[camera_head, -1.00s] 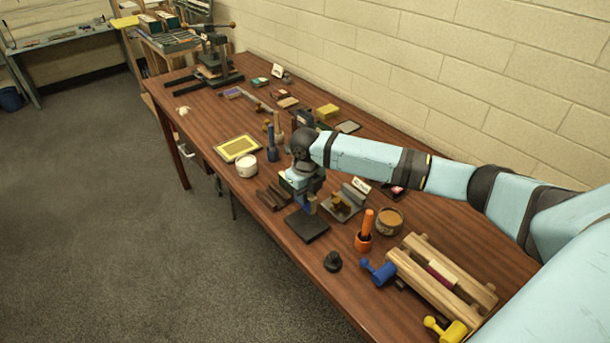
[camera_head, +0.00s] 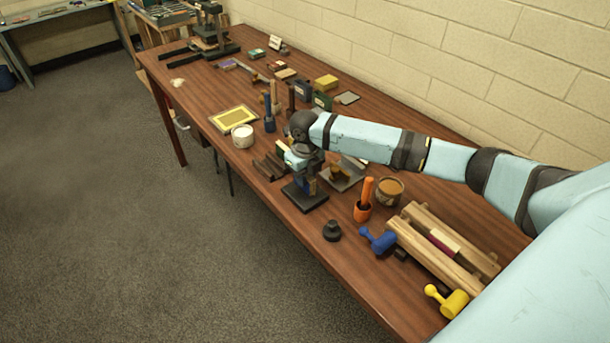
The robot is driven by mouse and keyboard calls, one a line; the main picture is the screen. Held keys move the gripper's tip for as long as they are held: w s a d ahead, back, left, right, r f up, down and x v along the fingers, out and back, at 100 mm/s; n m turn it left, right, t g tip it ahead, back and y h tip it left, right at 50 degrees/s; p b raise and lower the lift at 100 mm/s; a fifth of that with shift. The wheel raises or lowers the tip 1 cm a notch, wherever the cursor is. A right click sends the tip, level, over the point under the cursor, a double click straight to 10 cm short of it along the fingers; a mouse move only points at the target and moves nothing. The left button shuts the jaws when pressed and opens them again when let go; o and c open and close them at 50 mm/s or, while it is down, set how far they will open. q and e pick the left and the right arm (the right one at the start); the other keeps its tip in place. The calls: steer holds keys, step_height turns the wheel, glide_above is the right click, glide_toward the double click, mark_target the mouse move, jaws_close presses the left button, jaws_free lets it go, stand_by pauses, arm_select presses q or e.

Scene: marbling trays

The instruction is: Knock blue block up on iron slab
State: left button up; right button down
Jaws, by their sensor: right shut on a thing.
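The iron slab (camera_head: 306,206) is a dark flat square near the front edge of the table. My right gripper (camera_head: 307,182) points down over it, shut on the blue block (camera_head: 307,189). The block is small and mostly hidden by the fingers. Its lower end is at or just above the slab; I cannot tell if it touches. My left gripper is out of view.
Dark bars (camera_head: 268,168) lie left of the slab, and a white pot (camera_head: 242,136) stands beyond. A grey angled stand (camera_head: 345,177), brown tub (camera_head: 389,190), orange-handled tool (camera_head: 364,200), black knob (camera_head: 331,231) and blue mallet (camera_head: 379,241) are to the right.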

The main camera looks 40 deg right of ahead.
steer(key=shift+f, duration=0.15)
steer(key=shift+f, duration=0.5)
steer(key=shift+r, duration=0.1)
stand_by(0.4)
step_height(320, 180, up, 5)
steer(key=p, duration=0.5)
stand_by(0.6)
steer(key=shift+f+b, duration=0.6)
steer(key=shift+f, duration=1.4)
